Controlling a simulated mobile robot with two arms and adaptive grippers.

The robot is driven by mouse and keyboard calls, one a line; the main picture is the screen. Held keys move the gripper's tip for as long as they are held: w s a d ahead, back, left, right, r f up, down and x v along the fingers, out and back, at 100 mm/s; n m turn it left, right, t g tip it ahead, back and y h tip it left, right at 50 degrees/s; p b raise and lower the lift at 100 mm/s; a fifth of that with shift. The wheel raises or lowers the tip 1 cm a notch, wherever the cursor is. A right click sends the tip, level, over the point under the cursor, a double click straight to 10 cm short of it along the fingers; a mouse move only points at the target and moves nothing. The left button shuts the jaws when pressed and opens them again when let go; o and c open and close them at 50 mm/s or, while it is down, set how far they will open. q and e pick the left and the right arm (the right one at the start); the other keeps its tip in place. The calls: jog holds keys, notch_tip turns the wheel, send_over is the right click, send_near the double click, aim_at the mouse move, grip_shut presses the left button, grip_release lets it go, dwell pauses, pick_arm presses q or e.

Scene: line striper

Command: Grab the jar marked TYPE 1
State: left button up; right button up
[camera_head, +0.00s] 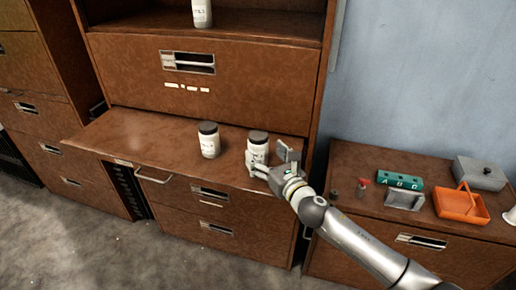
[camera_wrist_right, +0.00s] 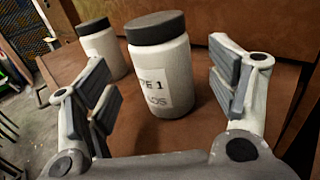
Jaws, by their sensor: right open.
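The jar marked TYPE 1 (camera_wrist_right: 163,82) is white with a black lid and stands upright between the open fingers of my right gripper (camera_wrist_right: 165,95) in the wrist view. Its label reads "PE 1" in part. In the head view this jar (camera_head: 257,146) stands on the brown pulled-out shelf (camera_head: 130,130), with my right gripper (camera_head: 273,160) at its right front. I cannot tell whether the fingers touch it. A second white jar with a black lid (camera_head: 209,140) stands to its left; it also shows in the wrist view (camera_wrist_right: 101,47). My left gripper is out of view.
A third jar (camera_head: 202,14) stands on the upper shelf. On the low cabinet at right are an orange tray (camera_head: 462,204), a grey box (camera_head: 480,173), a green block with letters (camera_head: 400,181) and small items. The shelf's left part is clear.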

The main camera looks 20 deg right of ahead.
aim_at(263, 150)
jog(key=shift+w+r, duration=0.25)
jog(key=shift+w, duration=0.1)
jog(key=w, duration=0.1)
jog(key=w+p, duration=0.1)
jog(key=w, duration=0.1)
jog(key=shift+a+r, duration=0.15)
jog(key=shift+a, duration=0.1)
jog(key=shift+w+a+p, duration=0.1)
jog(key=shift+w+p, duration=0.25)
jog(key=shift+w, duration=0.25)
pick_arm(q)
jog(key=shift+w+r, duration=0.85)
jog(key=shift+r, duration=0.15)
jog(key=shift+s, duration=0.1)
pick_arm(e)
jog(key=shift+s, duration=0.1)
jog(key=shift+c, duration=0.6)
jog(key=c, duration=1.2)
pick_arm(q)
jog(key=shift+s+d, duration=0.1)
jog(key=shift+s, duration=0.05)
pick_arm(e)
jog(key=shift+c, duration=0.6)
jog(key=shift+r, duration=0.15)
